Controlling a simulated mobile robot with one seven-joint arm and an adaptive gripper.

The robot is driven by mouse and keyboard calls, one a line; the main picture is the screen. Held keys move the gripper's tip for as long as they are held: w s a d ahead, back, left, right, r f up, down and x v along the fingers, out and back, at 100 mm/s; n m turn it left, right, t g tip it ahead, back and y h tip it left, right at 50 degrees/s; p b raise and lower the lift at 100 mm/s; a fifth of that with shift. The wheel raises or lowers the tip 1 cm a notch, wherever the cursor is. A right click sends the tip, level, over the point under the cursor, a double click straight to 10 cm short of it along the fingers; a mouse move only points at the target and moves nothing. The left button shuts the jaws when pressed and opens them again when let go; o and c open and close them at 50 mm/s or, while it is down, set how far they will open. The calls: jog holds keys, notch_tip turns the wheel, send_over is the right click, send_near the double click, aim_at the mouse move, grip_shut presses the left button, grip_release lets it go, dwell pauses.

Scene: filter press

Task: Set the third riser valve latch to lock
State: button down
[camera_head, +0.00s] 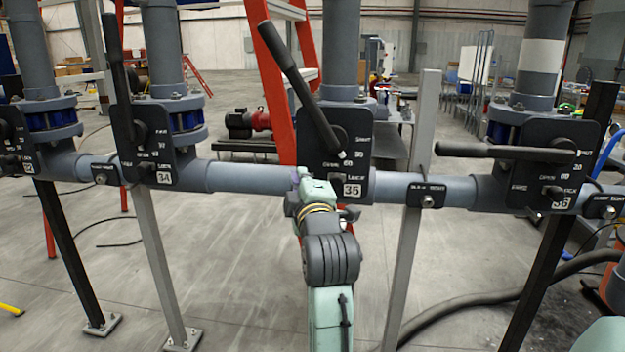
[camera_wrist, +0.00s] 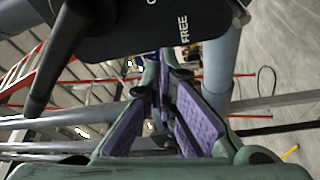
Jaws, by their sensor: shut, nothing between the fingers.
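The third riser valve from the left is a dark plate (camera_head: 355,150) marked 35, with a long black lever (camera_head: 295,80) slanting up to the left. Its small latch knob (camera_head: 334,178) sits low on the plate, beside the word LOCK; its exact setting is too small to tell. My gripper (camera_head: 301,178) is at the lower left edge of this plate, to the left of the knob. In the wrist view its purple-padded fingers (camera_wrist: 160,75) meet at the tips with nothing between them. The plate's edge with the word FREE (camera_wrist: 182,28) is above them; contact cannot be told.
A grey horizontal pipe (camera_head: 245,178) runs behind the plates. Plate 34 (camera_head: 150,145) has a near-upright lever; plate 36 (camera_head: 545,165) has a level lever reaching left. Steel posts (camera_head: 408,240) stand below the pipe. A red ladder (camera_head: 275,90) is behind.

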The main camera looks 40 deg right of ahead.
jog(key=b+v, duration=0.1)
jog(key=v, duration=0.6)
jog(key=shift+s+f+b, duration=0.25)
jog(key=shift+s+b, duration=0.05)
jog(key=shift+s, duration=0.05)
